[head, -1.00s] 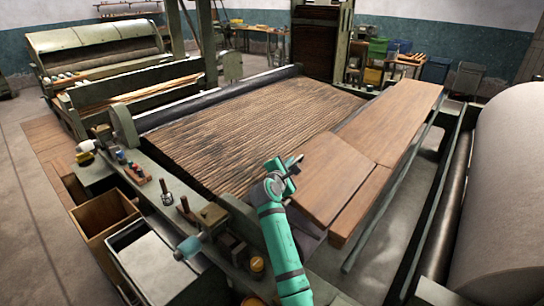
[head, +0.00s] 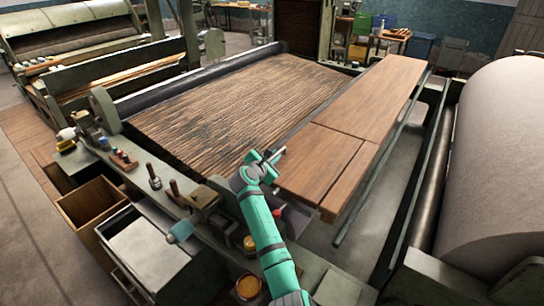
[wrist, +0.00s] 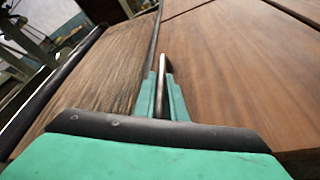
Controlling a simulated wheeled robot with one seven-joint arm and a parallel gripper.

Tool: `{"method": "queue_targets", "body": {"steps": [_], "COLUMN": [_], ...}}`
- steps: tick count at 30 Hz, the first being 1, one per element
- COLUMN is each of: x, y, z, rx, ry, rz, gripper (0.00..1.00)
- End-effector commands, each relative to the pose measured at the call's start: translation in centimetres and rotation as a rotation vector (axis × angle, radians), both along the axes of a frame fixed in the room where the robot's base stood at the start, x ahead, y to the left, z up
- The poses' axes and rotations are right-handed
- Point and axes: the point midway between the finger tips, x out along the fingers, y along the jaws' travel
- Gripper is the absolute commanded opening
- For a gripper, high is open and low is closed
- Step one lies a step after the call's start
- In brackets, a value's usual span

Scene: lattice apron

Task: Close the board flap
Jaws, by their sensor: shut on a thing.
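The board flap (head: 318,160) is a brown wooden panel at the near end of the long plank table (head: 385,85). It looks almost level with the boards around it, with dark seams at its far and right sides; I cannot tell whether it is fully flush. It also fills the right of the wrist view (wrist: 235,70). My gripper (head: 274,155) is at the flap's left edge. In the wrist view my gripper (wrist: 162,95) is shut on a thin, pale upright piece (wrist: 162,70) along that edge, apparently part of the flap. The flap's underside is hidden.
A ribbed brown lattice apron (head: 240,105) lies left of the flap. A large pale roll (head: 500,165) stands at the right. A metal rail (head: 375,180) runs beside the boards.

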Motion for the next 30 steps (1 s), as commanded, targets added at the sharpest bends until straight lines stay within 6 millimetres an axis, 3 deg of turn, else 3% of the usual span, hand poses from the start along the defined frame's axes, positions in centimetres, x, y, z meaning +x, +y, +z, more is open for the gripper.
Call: {"method": "queue_targets", "body": {"steps": [4,5,7,20,30], "x": [0.0,0.0,0.0,-0.6,-5.0], "y": [0.1,0.1,0.2,0.5,2.4], "z": [-0.4,-0.4,-0.4,-0.3,1.4], "rx": [-0.001,-0.001,-0.001,0.001,0.002], "ry": [0.005,0.005,0.005,0.007,0.003], "rz": [0.004,0.004,0.004,0.004,0.006], "gripper": [0.0,0.13,0.3,0.3,0.3]}}
